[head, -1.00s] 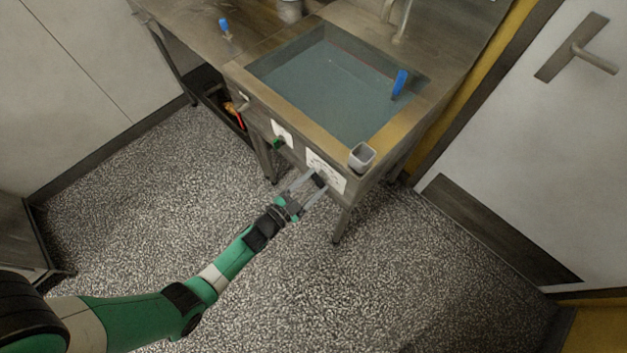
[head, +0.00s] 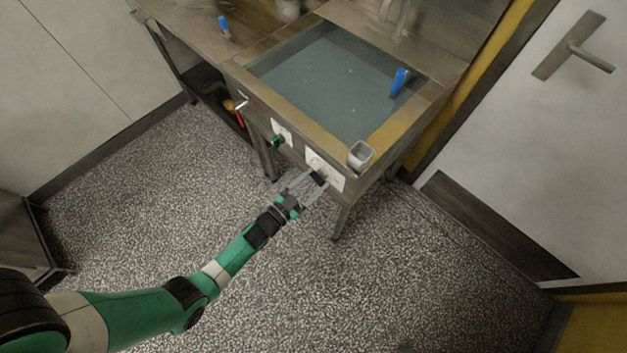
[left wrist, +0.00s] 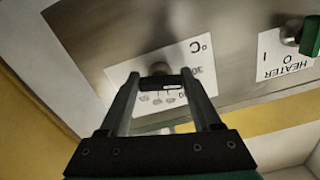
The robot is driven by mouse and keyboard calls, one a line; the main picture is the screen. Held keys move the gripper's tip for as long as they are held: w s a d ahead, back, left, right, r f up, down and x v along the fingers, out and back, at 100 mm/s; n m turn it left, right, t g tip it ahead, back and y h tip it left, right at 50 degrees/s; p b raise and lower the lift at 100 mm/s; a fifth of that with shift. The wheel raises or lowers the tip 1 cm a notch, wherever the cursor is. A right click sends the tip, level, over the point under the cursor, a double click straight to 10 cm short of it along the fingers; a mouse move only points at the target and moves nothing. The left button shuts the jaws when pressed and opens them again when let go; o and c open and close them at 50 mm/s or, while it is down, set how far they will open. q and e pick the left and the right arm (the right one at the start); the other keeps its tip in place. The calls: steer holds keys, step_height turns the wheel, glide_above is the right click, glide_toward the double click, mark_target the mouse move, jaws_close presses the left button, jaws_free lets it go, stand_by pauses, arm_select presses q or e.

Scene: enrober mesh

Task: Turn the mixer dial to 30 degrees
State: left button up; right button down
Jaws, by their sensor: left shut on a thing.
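The dial (head: 318,178) is a small dark knob on a white scale plate (head: 337,182) on the front of the steel tank. In the left wrist view the dial (left wrist: 159,69) sits between the fingertips, in front of the plate (left wrist: 190,62), which reads upside down with "°C" and several numbers. My left gripper (head: 313,184) reaches the dial from the front and is shut on it, one finger on each side. The fingers hide part of the scale, and I cannot read the dial's angle. My right gripper is not in view.
A green heater switch (head: 277,141) on its own label is left of the dial. A grey cup (head: 360,155) stands on the tank rim above. The tank (head: 262,95) holds liquid and a blue-handled thing (head: 400,81). The floor around my arm is clear.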

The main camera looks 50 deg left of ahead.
arm_select(q)
steer(key=shift+r, duration=0.1)
steer(key=o, duration=1.4)
steer(key=s+p, duration=0.1)
steer(key=s, duration=0.3)
steer(key=s+p, duration=0.1)
steer(key=s, duration=0.2)
steer(key=s+p, duration=0.1)
steer(key=s, duration=0.3)
steer(key=shift+s+d, duration=0.3)
steer(key=shift+d, duration=0.1)
